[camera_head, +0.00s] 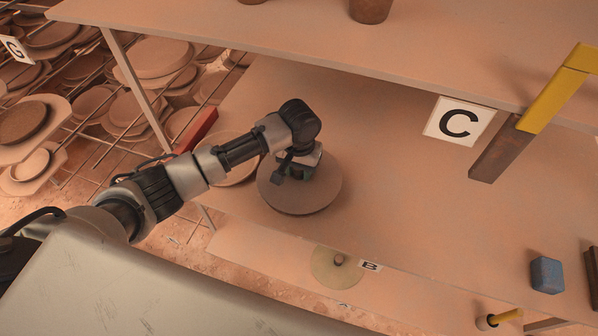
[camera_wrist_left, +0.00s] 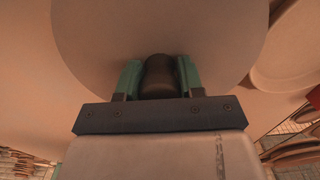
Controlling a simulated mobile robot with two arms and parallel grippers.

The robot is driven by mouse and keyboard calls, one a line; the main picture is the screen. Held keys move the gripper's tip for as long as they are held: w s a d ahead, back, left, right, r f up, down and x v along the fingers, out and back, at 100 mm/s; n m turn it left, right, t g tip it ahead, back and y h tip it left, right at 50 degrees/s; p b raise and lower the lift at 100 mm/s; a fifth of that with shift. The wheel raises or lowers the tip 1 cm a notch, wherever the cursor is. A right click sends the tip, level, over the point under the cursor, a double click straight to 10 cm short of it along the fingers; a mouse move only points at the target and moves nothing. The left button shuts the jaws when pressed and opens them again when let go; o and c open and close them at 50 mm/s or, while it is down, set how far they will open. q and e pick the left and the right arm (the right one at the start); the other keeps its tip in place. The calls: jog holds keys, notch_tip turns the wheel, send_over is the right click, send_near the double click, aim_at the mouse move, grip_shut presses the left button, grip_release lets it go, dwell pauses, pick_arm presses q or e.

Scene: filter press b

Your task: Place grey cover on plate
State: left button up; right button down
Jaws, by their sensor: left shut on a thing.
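My left gripper (camera_head: 301,168) reaches over the shelf from the left. In the left wrist view the green fingers (camera_wrist_left: 158,78) are shut on the dark knob of the grey cover (camera_wrist_left: 160,30). The grey cover (camera_head: 300,198) is a wide round disc under the gripper. I cannot tell whether it touches the shelf. A pale round plate (camera_head: 236,174) lies just left of the cover, partly hidden by my forearm. It also shows at the right of the wrist view (camera_wrist_left: 290,50). My right gripper is not in view.
The shelf (camera_head: 400,170) is clear right of the cover. A C sign (camera_head: 460,122) and a yellow-and-brown bar (camera_head: 530,115) are at the upper right. A blue block (camera_head: 546,274) sits far right. A yellowish knobbed disc (camera_head: 336,268) lies below, beside the B sign. A red object (camera_head: 196,131) is behind the forearm.

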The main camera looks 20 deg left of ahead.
pick_arm(q)
jog(key=shift+f, duration=1.2)
jog(key=o, duration=1)
jog(key=shift+f, duration=0.1)
notch_tip(320, 180, up, 12)
jog(key=shift+r+b, duration=0.15)
jog(key=shift+b, duration=0.3)
